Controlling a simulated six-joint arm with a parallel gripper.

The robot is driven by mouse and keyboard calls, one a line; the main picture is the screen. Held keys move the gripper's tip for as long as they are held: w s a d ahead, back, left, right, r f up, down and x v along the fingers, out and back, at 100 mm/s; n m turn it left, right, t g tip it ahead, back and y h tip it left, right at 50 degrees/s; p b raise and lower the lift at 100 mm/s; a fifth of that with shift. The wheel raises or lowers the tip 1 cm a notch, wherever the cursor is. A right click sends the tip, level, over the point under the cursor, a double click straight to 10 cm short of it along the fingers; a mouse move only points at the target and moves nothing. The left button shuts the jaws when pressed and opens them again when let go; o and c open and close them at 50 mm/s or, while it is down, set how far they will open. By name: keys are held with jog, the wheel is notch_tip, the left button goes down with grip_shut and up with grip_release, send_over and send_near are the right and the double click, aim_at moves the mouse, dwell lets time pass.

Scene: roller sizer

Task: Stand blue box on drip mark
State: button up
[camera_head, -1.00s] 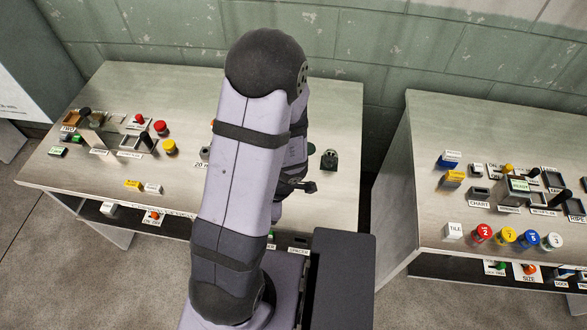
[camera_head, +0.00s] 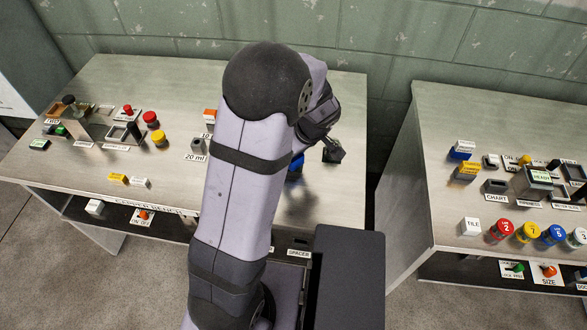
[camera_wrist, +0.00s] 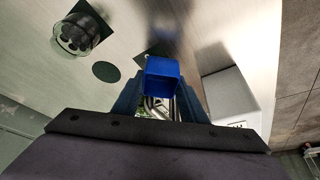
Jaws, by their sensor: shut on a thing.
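The blue box (camera_wrist: 162,78) is between the fingers of my gripper (camera_wrist: 161,90) in the wrist view, and my gripper is shut on it. In the head view a bit of the blue box (camera_head: 296,167) shows beside my arm, which hides most of the gripper. A dark round spot (camera_wrist: 106,72), which may be the drip mark, lies on the table just left of the box in the wrist view. A dark angular patch also shows behind the box. I cannot tell whether the box touches the table.
A clear glass-like vessel (camera_wrist: 82,36) stands on a dark square beyond the round spot. A white block (camera_wrist: 226,92) stands right of the gripper in the wrist view. A yellow knob (camera_head: 159,138) and several fittings crowd the table's left side. A second table (camera_head: 440,215) stands right, across a gap.

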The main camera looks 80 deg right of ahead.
jog(key=shift+d+r+m+b, duration=0.3)
jog(key=shift+d+m, duration=0.2)
jog(key=shift+d, duration=0.35)
jog(key=shift+f, duration=0.1)
jog(key=shift+f, duration=1.4)
jog(key=shift+f, duration=0.15)
jog(key=o, duration=1.1)
jog(key=shift+s+r, duration=0.1)
jog(key=shift+r, duration=0.35)
jog(key=b+v, duration=0.1)
jog(key=v, duration=1)
jog(key=shift+a+r, duration=0.15)
jog(key=shift+a, duration=0.2)
